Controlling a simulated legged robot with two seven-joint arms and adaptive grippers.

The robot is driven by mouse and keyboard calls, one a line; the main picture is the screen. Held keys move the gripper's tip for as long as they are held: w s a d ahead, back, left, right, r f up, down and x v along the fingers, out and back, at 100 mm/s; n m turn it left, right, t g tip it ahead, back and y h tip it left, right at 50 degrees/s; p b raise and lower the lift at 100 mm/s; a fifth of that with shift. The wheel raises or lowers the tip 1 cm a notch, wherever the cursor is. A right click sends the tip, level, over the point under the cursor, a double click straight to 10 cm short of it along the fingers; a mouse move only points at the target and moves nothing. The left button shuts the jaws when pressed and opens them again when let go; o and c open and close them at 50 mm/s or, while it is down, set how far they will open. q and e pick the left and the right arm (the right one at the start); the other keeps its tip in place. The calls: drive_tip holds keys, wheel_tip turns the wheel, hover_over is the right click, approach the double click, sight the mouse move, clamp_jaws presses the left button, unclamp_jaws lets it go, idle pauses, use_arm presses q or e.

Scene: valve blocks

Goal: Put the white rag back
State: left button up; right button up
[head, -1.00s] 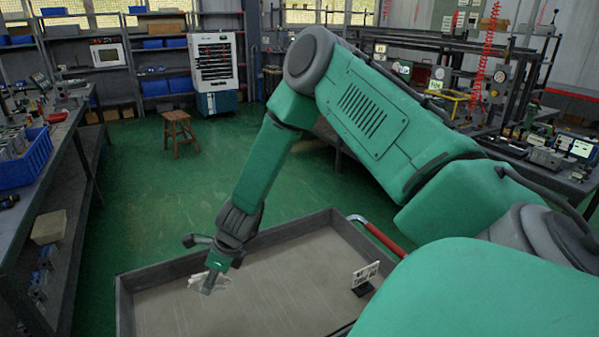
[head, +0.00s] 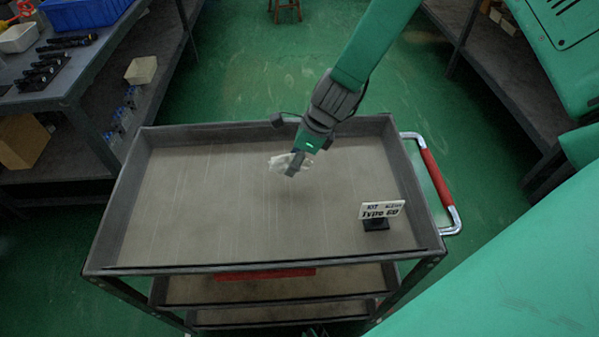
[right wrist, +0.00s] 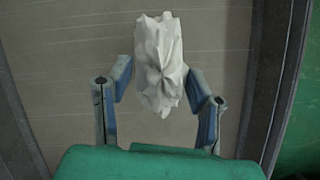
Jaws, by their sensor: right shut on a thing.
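The white rag (head: 278,162) is at the fingertips of my right gripper (head: 296,163), over the top tray of the cart (head: 200,210). In the right wrist view the crumpled white rag (right wrist: 160,65) sits between the two fingers of the right gripper (right wrist: 158,85), which is shut on it. The grey tray floor shows behind the rag. I cannot tell whether the rag touches the tray floor. My left gripper is not in view.
A small sign (head: 381,210) on a black base stands at the tray's right. The tray has raised walls and a red-gripped handle (head: 432,178) on the right. A workbench (head: 75,75) with a blue bin (head: 85,10) is at the left. Most of the tray is bare.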

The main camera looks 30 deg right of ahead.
sight(289, 180)
drive_tip(key=shift+f, duration=0.75)
drive_tip(key=shift+a+f, duration=0.3)
drive_tip(key=shift+f, duration=0.15)
wheel_tip(289, 180, down, 3)
drive_tip(key=shift+a+b, duration=0.15)
drive_tip(key=shift+b, duration=0.2)
drive_tip(key=shift+d, duration=0.3)
drive_tip(key=o, duration=1.3)
drive_tip(key=shift+f, duration=0.1)
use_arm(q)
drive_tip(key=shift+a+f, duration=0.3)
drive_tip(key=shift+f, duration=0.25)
use_arm(e)
drive_tip(key=shift+a, duration=0.15)
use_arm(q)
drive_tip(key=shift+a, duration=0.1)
